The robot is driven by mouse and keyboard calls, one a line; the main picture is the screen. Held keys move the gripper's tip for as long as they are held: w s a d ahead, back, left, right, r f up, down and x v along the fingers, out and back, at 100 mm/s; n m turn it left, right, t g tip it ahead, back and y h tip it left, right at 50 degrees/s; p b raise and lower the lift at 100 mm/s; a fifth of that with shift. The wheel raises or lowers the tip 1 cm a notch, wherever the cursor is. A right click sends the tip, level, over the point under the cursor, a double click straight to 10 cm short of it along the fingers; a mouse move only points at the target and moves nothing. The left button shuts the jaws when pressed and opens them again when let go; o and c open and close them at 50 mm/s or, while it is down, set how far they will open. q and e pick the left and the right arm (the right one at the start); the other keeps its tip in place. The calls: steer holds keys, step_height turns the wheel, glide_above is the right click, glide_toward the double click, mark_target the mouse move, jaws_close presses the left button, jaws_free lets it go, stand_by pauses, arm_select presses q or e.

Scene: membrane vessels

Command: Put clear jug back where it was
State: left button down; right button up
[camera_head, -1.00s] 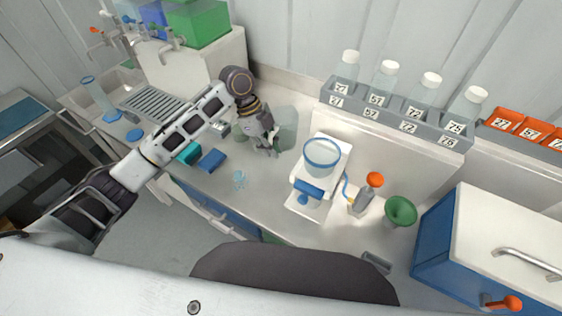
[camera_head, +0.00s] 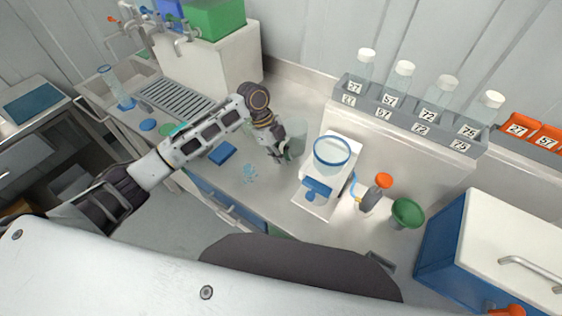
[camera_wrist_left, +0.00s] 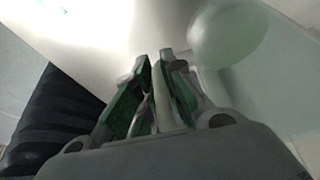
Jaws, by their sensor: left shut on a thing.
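The clear jug (camera_head: 295,138) is a see-through, faintly green vessel at the middle of the counter, left of the white scale. My left gripper (camera_head: 279,157) is at the jug's near left side, its fingers shut on it. In the left wrist view the green-padded fingers (camera_wrist_left: 155,85) are close together around a thin pale part, with the jug's round see-through shape (camera_wrist_left: 228,35) just beyond and to the right. Whether the jug touches the counter is hard to tell. My right gripper is not in view.
The white scale (camera_head: 312,207) with a blue-rimmed bowl (camera_head: 332,152) stands close right of the jug. A numbered bottle rack (camera_head: 410,122) is behind. A blue block (camera_head: 222,152) and a small clear item (camera_head: 249,172) lie in front. A green funnel (camera_head: 407,213) stands right.

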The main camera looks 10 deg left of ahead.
arm_select(q)
steer(key=shift+f, duration=1.85)
steer(key=shift+f, duration=0.15)
steer(key=c, duration=1.5)
jaws_free()
steer(key=b+v, duration=0.1)
steer(key=v, duration=1.1)
